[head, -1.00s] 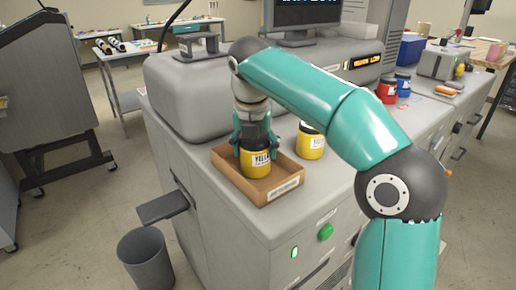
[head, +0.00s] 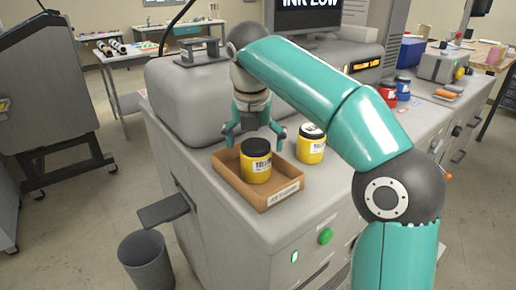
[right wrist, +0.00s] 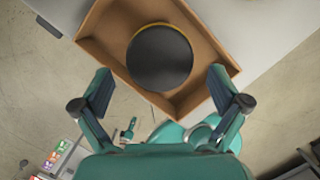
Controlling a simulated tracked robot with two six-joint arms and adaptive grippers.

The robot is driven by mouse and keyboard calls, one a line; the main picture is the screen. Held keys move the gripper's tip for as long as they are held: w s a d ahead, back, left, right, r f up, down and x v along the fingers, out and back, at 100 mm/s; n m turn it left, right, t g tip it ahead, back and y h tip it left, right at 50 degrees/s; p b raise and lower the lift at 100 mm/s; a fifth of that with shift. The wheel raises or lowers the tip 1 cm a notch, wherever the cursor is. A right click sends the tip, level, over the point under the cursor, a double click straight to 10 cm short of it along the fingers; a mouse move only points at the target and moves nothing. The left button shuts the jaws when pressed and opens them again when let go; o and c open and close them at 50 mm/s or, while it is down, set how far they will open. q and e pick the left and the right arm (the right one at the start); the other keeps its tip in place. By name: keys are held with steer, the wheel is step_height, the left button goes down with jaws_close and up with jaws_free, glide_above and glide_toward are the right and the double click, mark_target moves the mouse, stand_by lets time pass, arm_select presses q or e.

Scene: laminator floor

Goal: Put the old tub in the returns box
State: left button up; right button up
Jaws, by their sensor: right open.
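A yellow tub with a black lid (head: 256,162) stands upright inside the shallow brown cardboard box (head: 284,190) on the machine top. It also shows from above in the right wrist view (right wrist: 159,57), inside the box (right wrist: 101,35). My right gripper (head: 254,134) is open and empty, above and behind the tub, apart from it. In the right wrist view the open fingers (right wrist: 163,92) are spread on either side below the lid. A second yellow tub (head: 311,144) stands outside the box, to its right. My left gripper is not in view.
A red tub (head: 387,94) and a blue tub (head: 403,86) stand farther back on the counter. A monitor (head: 307,14) reads "INK LOW". A grey bin (head: 147,262) is on the floor, and a small shelf (head: 164,209) juts from the machine's left side.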

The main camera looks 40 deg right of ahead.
steer(key=p+v, duration=0.2)
steer(key=v, duration=0.6)
steer(key=shift+r+p, duration=0.2)
steer(key=shift+p, duration=0.2)
steer(key=shift+s, duration=0.1)
steer(key=shift+f, duration=0.1)
